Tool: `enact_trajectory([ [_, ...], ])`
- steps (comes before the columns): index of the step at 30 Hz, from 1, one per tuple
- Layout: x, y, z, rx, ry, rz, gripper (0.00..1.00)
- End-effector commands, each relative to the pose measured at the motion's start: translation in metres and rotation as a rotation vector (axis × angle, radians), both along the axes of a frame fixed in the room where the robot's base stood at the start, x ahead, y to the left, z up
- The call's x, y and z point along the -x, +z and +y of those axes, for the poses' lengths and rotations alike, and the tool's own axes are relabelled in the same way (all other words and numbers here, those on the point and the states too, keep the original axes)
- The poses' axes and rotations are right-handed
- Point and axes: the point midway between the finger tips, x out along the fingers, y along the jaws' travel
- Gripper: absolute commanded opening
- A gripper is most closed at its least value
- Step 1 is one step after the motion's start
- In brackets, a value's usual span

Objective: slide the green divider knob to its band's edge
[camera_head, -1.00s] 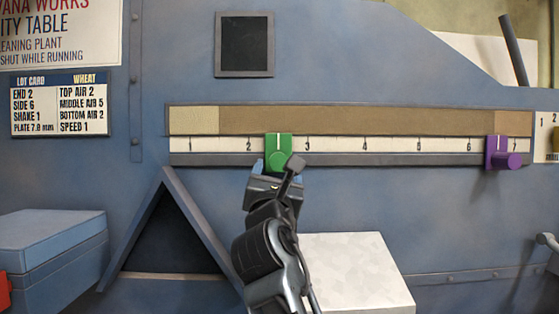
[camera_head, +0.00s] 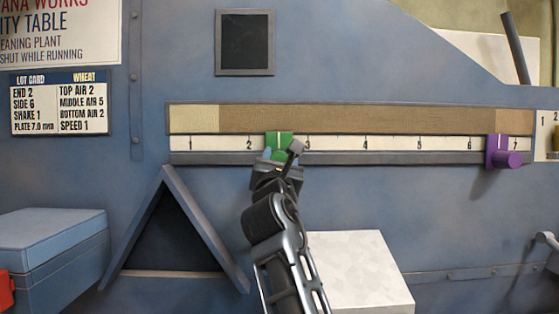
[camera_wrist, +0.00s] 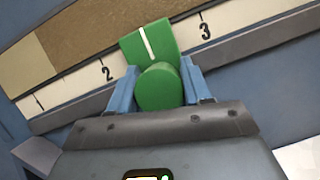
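The green divider knob (camera_head: 281,139) sits on the rail (camera_head: 400,157) between scale marks 2 and 3, nearer the middle of that gap. In the wrist view the green knob (camera_wrist: 158,87) has a round grip and a plate with a white pointer line. My gripper (camera_wrist: 160,85) has one blue finger on each side of the round grip, very close to it. Whether the fingers press on it is unclear. In the head view my gripper (camera_head: 277,160) hides the knob's lower part. The coloured band above the scale has a brown middle stretch (camera_head: 350,121).
A pale tan stretch (camera_head: 194,120) lies left of the brown one and a redder stretch (camera_head: 514,123) lies right. A purple knob (camera_head: 507,155) sits on the rail between 6 and 7. The rail between the knobs is clear. A white block (camera_head: 360,270) stands below.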

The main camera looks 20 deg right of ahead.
Motion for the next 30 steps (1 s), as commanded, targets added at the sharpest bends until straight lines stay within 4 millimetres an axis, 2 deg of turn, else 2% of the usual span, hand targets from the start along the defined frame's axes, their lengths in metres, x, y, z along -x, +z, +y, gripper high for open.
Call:
enact_trajectory([
  [2, 0.0, 0.0, 0.0, 0.0, 0.0, 0.0, 0.4],
  [14, 0.0, 0.0, 0.0, 0.0, 0.0, 0.0, 0.02],
  [20, -0.001, -0.001, 0.003, 0.0, 0.001, 0.001, 0.0],
  [23, -0.006, -0.002, 0.017, 0.0, 0.004, 0.001, 0.0],
  [30, -0.027, -0.003, 0.083, 0.0, 0.006, 0.002, 0.0],
])
